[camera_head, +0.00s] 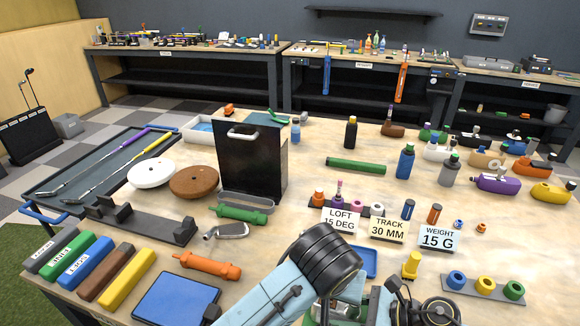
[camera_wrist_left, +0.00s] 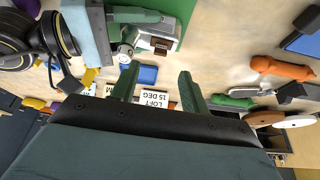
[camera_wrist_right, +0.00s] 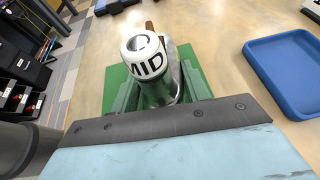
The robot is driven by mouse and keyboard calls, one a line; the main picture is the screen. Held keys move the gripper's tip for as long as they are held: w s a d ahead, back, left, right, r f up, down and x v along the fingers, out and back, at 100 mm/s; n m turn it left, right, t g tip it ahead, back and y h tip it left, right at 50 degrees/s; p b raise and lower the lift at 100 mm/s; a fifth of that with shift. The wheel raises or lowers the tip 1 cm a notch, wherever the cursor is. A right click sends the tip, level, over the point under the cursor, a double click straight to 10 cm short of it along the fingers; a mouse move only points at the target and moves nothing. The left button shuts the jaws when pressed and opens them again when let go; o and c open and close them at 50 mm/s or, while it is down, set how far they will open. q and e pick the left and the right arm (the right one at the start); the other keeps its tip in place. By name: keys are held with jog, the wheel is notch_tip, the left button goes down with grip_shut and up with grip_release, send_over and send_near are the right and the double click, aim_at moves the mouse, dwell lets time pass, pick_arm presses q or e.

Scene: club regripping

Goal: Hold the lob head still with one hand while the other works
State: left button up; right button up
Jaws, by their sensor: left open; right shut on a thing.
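My right gripper (camera_wrist_right: 160,92) is shut on a grey metal piece with a white collar marked MID (camera_wrist_right: 150,62), over a green mat (camera_wrist_right: 116,76). My left gripper (camera_wrist_left: 158,88) is open and empty, apart from the held piece. Another metal club head (camera_head: 228,231) lies on the table.
A blue tray (camera_wrist_right: 284,72) lies right of the right gripper. A black box (camera_head: 250,160) stands further back. Bare table lies around the green tube (camera_head: 355,166).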

pick_arm(q)
jog(key=x, duration=0.7)
jog(key=shift+f, duration=0.1)
grip_shut()
jog(key=c, duration=0.7)
grip_release()
jog(key=shift+c, duration=1.3)
jog(key=shift+r, duration=2)
